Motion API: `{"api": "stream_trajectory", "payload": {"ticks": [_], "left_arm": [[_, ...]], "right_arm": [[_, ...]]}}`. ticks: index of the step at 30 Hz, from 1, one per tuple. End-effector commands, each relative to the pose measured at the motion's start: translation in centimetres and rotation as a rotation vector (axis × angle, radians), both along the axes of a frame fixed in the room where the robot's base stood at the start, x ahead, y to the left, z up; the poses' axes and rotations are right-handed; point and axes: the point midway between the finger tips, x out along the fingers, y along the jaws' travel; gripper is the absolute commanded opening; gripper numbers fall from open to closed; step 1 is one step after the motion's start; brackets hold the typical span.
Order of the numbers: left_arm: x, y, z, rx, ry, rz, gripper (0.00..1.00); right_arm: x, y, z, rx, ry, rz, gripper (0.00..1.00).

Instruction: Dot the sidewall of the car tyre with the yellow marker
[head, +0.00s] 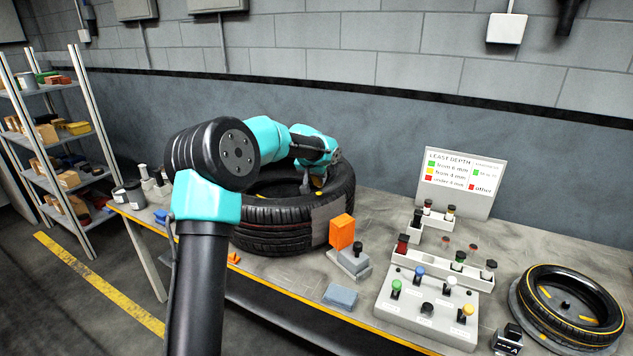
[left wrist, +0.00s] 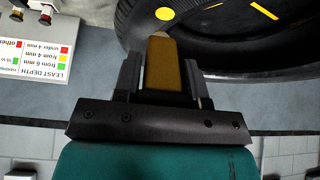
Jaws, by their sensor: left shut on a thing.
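The car tyre (head: 280,232) lies flat on the bench in the middle of the head view, its upper sidewall partly hidden by my left arm. My left gripper (head: 319,178) is over the tyre's far right side. In the left wrist view my left gripper (left wrist: 166,85) is shut on the yellow marker (left wrist: 167,62), whose pale tip points toward the tyre (left wrist: 230,45). Yellow marks show on the dark rubber there. I cannot tell whether the tip touches it. A small yellow spot shows on the sidewall near the gripper in the head view. My right gripper is not in view.
A smaller tyre (head: 570,308) lies at the right. A white panel with colored knobs (head: 428,308), marker racks (head: 440,268) and a depth chart (head: 462,180) stand nearer the middle. An orange block (head: 342,231) is close beside the car tyre. A shelf (head: 50,140) stands left.

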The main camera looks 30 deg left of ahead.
Motion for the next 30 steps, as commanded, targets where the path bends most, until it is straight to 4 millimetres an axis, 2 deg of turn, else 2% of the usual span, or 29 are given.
{"api": "stream_trajectory", "payload": {"ticks": [15,30], "left_arm": [[0.0,0.0,4.0,-0.001,-0.002,-0.001,0.1],[0.0,0.0,4.3,0.0,-0.001,0.0,0.1]], "right_arm": [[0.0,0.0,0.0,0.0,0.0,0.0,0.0],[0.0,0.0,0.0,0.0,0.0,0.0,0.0]]}}
